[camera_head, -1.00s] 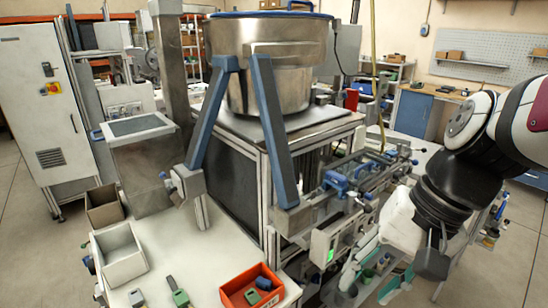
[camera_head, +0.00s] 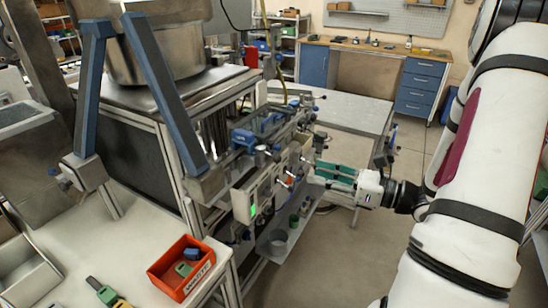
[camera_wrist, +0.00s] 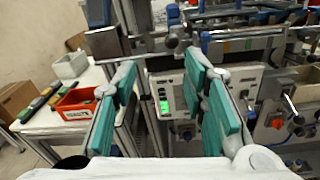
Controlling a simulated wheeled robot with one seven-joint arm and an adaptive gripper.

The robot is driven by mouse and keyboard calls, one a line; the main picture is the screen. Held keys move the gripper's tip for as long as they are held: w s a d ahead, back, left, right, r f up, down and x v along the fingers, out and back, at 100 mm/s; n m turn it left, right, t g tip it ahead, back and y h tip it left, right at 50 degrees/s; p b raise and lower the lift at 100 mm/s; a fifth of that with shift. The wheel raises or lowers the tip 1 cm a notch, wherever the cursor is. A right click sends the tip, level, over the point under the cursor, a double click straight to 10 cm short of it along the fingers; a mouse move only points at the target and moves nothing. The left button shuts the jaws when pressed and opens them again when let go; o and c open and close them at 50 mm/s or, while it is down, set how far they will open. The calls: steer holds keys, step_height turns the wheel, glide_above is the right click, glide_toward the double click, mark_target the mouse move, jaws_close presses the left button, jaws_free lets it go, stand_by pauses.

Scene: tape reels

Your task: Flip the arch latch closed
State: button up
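I cannot tell for sure which small part is the arch latch. The machine's track assembly (camera_head: 275,132) carries blue clamps and small levers and runs back from the blue-legged frame. A pale control box (camera_head: 245,203) with a lit green display is on its front, also in the wrist view (camera_wrist: 165,92). My gripper (camera_head: 314,173) has teal fingers and is just right of the track, pointing left at it. In the wrist view my gripper (camera_wrist: 162,70) is open, its fingers wide apart with nothing between them. Levers and knobs (camera_wrist: 292,110) show right of the fingers.
An orange-red bin (camera_head: 180,268) with small parts stands on the white table at lower left. Blue slanted legs (camera_head: 162,95) stand before a steel bowl (camera_head: 155,55). A grey table (camera_head: 345,113) is behind my gripper. The floor at right is clear.

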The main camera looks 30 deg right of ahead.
mark_target(277, 158)
steer(key=shift+m+t+h, duration=0.3)
steer(key=shift+m+h, duration=0.1)
steer(key=shift+m, duration=0.1)
steer(key=x, duration=0.4)
steer(key=p+x, duration=0.1)
steer(key=x, duration=0.3)
steer(key=d+x, duration=0.1)
steer(key=x, duration=0.4)
steer(key=shift+w+f, duration=0.25)
steer(key=shift+w, duration=0.05)
steer(key=shift+c, duration=0.5)
jaws_close()
